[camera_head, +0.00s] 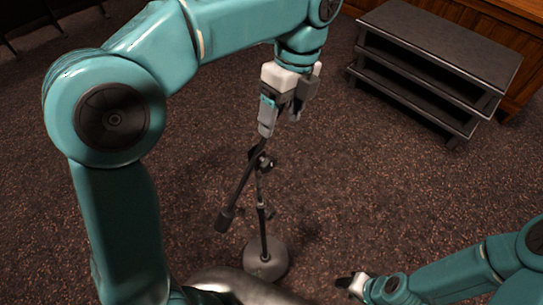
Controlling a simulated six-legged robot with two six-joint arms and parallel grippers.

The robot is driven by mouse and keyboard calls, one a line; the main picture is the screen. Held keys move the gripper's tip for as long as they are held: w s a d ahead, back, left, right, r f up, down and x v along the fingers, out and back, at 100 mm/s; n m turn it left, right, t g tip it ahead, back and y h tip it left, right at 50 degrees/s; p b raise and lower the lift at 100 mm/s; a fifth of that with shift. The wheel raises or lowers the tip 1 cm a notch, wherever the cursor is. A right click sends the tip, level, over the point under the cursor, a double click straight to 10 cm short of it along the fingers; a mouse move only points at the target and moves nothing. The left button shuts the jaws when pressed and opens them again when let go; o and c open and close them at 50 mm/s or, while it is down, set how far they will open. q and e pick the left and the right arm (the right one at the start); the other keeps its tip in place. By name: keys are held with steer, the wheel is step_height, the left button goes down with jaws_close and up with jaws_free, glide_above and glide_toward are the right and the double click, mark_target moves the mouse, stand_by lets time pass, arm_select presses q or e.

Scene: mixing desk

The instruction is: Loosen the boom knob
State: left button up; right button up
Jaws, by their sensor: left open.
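A dark microphone stand with a round grey base (265,259) stands on the carpet in the middle of the view. Its boom (240,190) slants down to the left and ends in a thicker dark end. The dark boom knob (268,162) shows small at the joint of boom and upright pole. My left gripper (281,122) is open, pointing down just above the joint; its fingers hide the boom's upper end. I cannot tell whether they touch it. My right gripper (350,284) is low at the bottom right, away from the stand; its jaws are too small to read.
A low black shelf unit (440,45) stands at the back right, in front of a wooden panel (520,75). Brown speckled carpet (400,190) lies clear around the stand. A curved shiny grey surface shows at the bottom edge, close to the stand's base.

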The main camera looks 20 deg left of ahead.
arm_select(q)
glide_above(270, 159)
steer(key=w, duration=0.2)
steer(key=w+x, duration=0.1)
steer(key=x, duration=0.4)
steer(key=f, duration=0.1)
steer(key=s+f, duration=0.1)
steer(key=f, duration=0.1)
steer(key=s+f, duration=0.1)
steer(key=f, duration=0.1)
steer(key=shift+s+d+b, duration=0.15)
steer(key=shift+d+b, duration=0.2)
steer(key=shift+b, duration=0.05)
steer(key=f, duration=0.3)
steer(key=shift+w+a, duration=0.3)
steer(key=shift+w, duration=0.05)
steer(key=shift+s+d+r, duration=0.15)
steer(key=shift+s, duration=0.25)
steer(key=shift+w, duration=0.3)
steer(key=c, duration=0.7)
steer(key=shift+s, duration=0.1)
steer(key=c, duration=0.4)
